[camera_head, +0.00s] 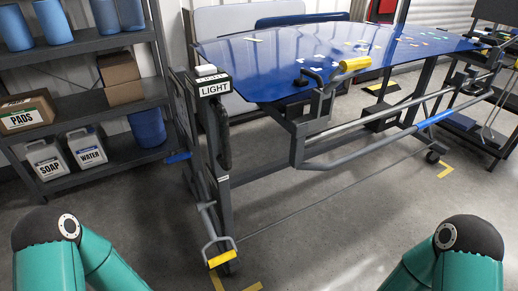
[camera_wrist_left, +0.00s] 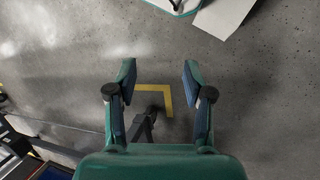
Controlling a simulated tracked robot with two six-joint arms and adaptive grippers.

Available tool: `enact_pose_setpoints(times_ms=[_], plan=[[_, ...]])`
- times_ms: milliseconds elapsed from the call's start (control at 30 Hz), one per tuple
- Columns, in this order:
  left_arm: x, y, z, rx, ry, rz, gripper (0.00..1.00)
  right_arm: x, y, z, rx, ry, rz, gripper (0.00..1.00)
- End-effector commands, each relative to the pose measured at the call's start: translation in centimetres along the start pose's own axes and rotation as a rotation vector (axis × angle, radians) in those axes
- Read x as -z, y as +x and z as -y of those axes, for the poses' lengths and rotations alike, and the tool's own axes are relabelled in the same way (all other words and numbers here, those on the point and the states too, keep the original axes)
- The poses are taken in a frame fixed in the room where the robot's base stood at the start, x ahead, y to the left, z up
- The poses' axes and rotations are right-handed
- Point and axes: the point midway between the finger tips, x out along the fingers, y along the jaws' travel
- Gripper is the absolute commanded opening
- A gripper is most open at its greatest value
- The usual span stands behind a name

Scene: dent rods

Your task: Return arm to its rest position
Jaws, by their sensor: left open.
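My left gripper (camera_wrist_left: 157,85) shows in the left wrist view with its two fingers spread wide apart. It is open and nothing is between the fingers; grey floor lies beyond them. In the head view my teal arm links show at the lower left and lower right corners. Neither gripper shows in the head view, and my right gripper is in neither view.
A frame holds a blue panel (camera_head: 345,55), with a LIGHT box (camera_head: 213,86) at its near end and a yellow-gripped handle (camera_head: 222,258) low down. Shelves (camera_head: 82,102) stand left. The grey floor (camera_head: 330,235) in front is clear.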

Motion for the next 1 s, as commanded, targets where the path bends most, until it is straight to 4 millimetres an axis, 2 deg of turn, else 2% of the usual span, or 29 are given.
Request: enact_pose_setpoints(times_ms=[167,233,467,800,900,1000], plan=[[-0.3,1.5,-3.7,-0.024,0.187,-0.112,0.52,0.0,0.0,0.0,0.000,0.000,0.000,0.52],[-0.5,-0.9,-4.4,-0.027,0.181,-0.123,0.52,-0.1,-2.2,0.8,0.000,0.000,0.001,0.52],[-1.3,-5.8,-5.9,-0.026,0.179,-0.122,0.52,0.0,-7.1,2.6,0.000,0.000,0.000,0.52],[-3.2,-16.0,-9.1,-0.025,0.178,-0.122,0.52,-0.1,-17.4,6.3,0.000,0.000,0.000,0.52],[-3.6,-17.9,-9.7,-0.025,0.178,-0.122,0.52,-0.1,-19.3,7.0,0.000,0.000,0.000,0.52],[-3.8,-19.0,-10.1,-0.025,0.178,-0.122,0.52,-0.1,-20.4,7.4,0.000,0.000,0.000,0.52]])
